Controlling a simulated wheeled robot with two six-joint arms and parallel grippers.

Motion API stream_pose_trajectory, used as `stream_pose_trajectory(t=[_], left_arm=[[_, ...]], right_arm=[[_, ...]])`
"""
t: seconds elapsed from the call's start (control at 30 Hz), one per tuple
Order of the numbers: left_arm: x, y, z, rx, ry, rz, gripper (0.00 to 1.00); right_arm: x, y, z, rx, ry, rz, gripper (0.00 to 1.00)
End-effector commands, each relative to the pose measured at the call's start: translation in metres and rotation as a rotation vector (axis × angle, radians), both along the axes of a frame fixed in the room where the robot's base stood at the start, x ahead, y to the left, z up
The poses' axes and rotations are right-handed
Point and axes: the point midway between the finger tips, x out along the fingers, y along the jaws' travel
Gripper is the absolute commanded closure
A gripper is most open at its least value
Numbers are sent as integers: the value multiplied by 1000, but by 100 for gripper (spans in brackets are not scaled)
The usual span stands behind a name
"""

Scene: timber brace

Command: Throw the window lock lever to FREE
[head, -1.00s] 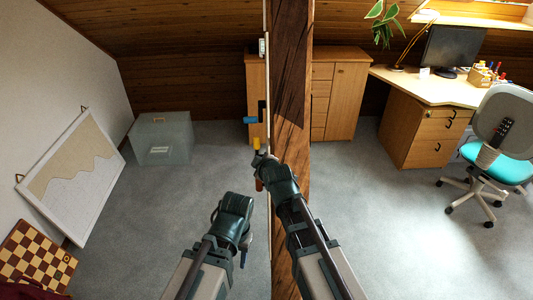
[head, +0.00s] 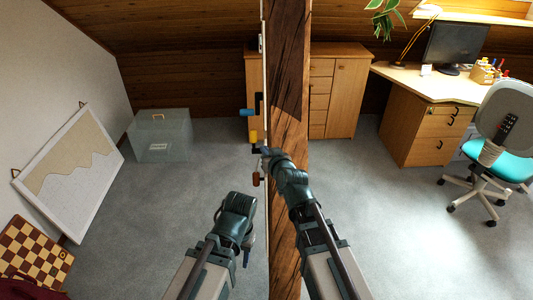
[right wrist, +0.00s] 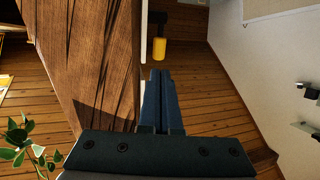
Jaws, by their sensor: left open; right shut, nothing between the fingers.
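A board seen edge-on (head: 264,80) runs along the left side of the timber brace (head: 288,80). Levers stick out from it: a blue handle (head: 247,112), a yellow handle (head: 253,135) and a red-brown handle (head: 256,180). No label is readable, so I cannot tell which is the window lock lever. My right gripper (head: 266,152) is shut and empty, just below the yellow handle. In the right wrist view its closed fingers (right wrist: 160,98) point toward the yellow handle (right wrist: 160,49), with a visible gap. My left gripper (head: 240,200) is open and empty, lower and left of the board.
A clear storage box (head: 160,138), a leaning pinboard (head: 72,178) and a chessboard (head: 36,252) are at left. A wooden cabinet (head: 338,95) stands behind the brace. A desk (head: 425,85) and an office chair (head: 500,145) are at right. Carpet between is clear.

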Motion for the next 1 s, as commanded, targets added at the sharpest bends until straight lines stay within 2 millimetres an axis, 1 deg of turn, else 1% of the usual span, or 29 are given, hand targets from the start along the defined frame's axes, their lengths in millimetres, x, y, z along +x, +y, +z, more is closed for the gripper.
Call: stream_pose_trajectory(t=[0.03,0.3,0.4,0.5,0.6,0.67,1.0], left_arm=[[0,0,-5,0,0,0,50],[0,0,-21,0,0,0,50],[0,0,-27,0,0,0,50],[0,0,-31,0,0,0,50],[0,0,-33,0,0,0,50],[0,0,-33,0,0,0,50],[0,0,-31,0,0,0,50]], right_arm=[[12,3,-5,0,0,0,100],[63,17,-21,-1,0,0,100],[81,22,-27,-1,0,0,100],[95,26,-31,-1,0,0,100],[103,29,-33,-1,0,0,100],[105,29,-33,-1,0,0,100],[105,29,-32,-2,3,1,100]])
